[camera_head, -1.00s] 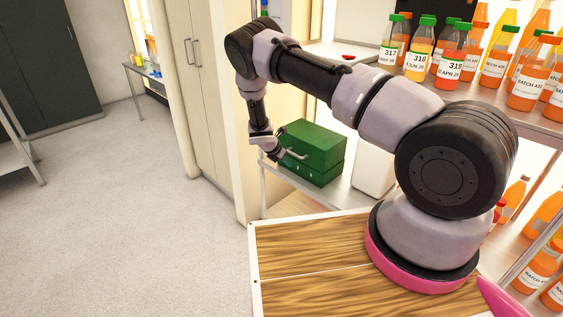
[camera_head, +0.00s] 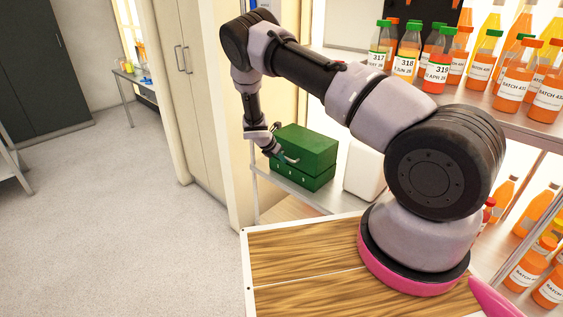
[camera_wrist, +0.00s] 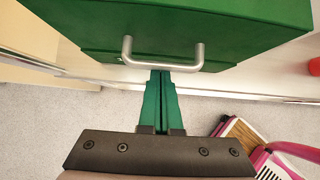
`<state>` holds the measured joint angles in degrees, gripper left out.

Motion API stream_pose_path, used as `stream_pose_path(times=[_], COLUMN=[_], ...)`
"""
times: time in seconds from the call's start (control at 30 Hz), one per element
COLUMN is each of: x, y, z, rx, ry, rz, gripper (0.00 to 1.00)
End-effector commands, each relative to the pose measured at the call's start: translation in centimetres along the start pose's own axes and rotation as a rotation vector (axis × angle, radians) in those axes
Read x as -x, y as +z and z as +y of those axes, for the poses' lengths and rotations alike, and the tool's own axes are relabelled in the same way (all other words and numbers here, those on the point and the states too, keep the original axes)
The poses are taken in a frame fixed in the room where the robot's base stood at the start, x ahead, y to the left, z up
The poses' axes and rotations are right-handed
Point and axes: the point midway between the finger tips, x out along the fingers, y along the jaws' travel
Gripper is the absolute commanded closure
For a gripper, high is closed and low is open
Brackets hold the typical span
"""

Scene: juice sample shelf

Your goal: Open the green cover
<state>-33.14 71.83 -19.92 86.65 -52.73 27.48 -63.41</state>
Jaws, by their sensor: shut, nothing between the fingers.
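The green box (camera_head: 308,155) has an upper part, the cover (camera_head: 313,142), resting on a lower part (camera_head: 318,181). No gap shows between them in the head view. A light metal handle (camera_wrist: 163,63) stands out from the cover's front in the wrist view; it also shows in the head view (camera_head: 290,159). My gripper (camera_wrist: 161,72) has its two green fingers together and empty. Its tips are at the handle's bar, between the handle's two posts in the picture. I cannot tell whether they touch it. In the head view my gripper (camera_head: 276,153) is at the box's front left.
The box stands on a low metal shelf (camera_head: 303,191) with a white container (camera_head: 364,172) at its right. Juice bottles (camera_head: 406,62) stand on the upper shelf at the right. A tall cabinet (camera_head: 190,75) is left of the box. Open floor (camera_head: 110,220) lies at the left.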

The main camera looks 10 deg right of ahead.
Motion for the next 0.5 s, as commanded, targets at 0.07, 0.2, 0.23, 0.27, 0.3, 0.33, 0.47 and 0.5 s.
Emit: stream_pose_path(times=[0.07,0.2,0.23,0.27,0.3,0.33,0.47,0.5], x=[0.2,0.7,0.8,0.9,1.2,1.4,2.4,2.7], y=[0.3,1.0,1.3,1.5,1.9,2.3,4.1,4.8], z=[0.0,0.0,0.0,-0.1,-0.1,0.0,0.0,-0.1], rx=[-0.001,-0.003,-0.003,-0.004,-0.004,-0.004,-0.006,-0.006], ry=[0.0,0.0,0.0,0.0,0.0,0.001,0.001,0.0], rz=[-0.001,-0.001,-0.001,-0.001,-0.001,-0.001,-0.001,-0.001], gripper=[1.0,1.0,1.0,1.0,1.0,1.0,1.0,1.0])
